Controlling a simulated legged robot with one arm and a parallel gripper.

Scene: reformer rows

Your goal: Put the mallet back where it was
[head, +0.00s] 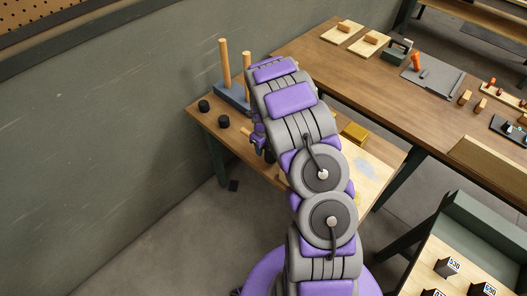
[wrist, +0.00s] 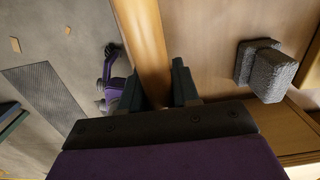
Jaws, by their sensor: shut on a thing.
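My gripper (wrist: 156,88) is shut on a smooth round wooden handle (wrist: 142,38), taken to be the mallet's. The handle runs from between the two dark fingers up and out of the top of the wrist view. The mallet's head cannot be made out in either view. In the head view my gripper (head: 263,145) is over the left part of the small wooden table (head: 199,117), largely hidden by my arm. A short pale wooden piece (head: 246,131) shows just left of it. Where the mallet was before cannot be told.
Two upright wooden pegs (head: 225,64) on a blue-grey base (head: 231,94) and black knobs (head: 204,105) stand near the wall. A yellow block (head: 354,133) lies right of my arm. A rough grey stepped block (wrist: 265,68) is right of the gripper. A long workbench (head: 340,65) stands behind.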

